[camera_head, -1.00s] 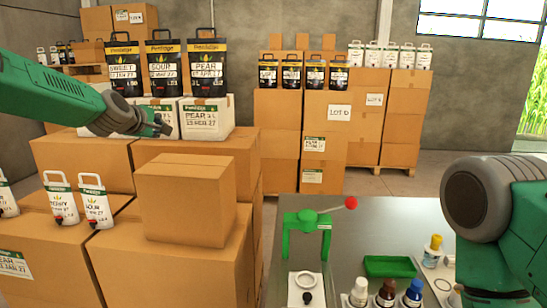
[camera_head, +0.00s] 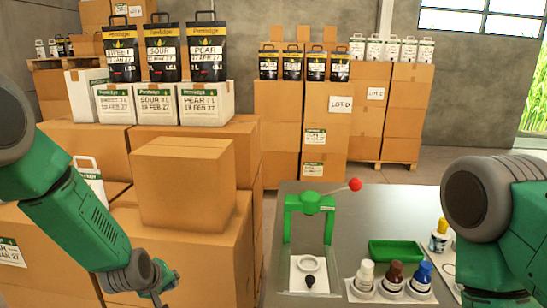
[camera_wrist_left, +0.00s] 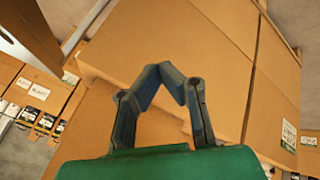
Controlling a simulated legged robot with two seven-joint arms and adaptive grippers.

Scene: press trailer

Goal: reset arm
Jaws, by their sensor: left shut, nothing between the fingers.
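My left arm comes in from the left in the head view and reaches down. Its gripper (camera_head: 163,288) hangs low, in front of the large cardboard boxes at the left. In the left wrist view the two fingers of my left gripper (camera_wrist_left: 172,72) meet at their tips, with nothing between them. Cardboard box faces (camera_wrist_left: 165,40) fill most of that view behind the fingers. My right arm shows at the right edge of the head view, but its gripper is out of the picture.
A grey table (camera_head: 350,220) holds a green press (camera_head: 312,204) with a red-knobbed lever, a green tray (camera_head: 394,251) and several small bottles. A smaller box (camera_head: 180,185) sits on the large boxes. White cartons (camera_head: 205,104) carry black pouches (camera_head: 206,50). Stacked boxes (camera_head: 340,130) stand behind.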

